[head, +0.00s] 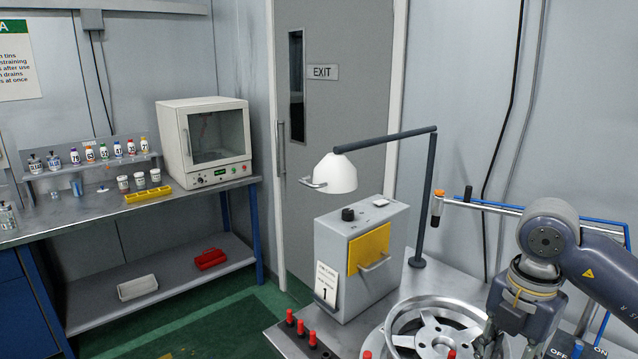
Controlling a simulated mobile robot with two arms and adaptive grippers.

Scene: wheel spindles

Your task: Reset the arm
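My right arm comes in from the right edge, bent at a rounded grey joint. My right gripper (489,340) points down over the right side of a silver spoked wheel (437,308) at the bottom of the head view. Its fingers are dark and partly cut off by the lower edge, so I cannot tell whether they are open or touch the wheel. My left arm and gripper are not in view.
A grey box with a yellow panel (369,249) stands left of the wheel, under a white lamp (335,174) on a dark post. Red-topped pegs (301,328) stand at the bench's front. A steel side bench (105,205) holds a white oven (205,140). Green floor lies between.

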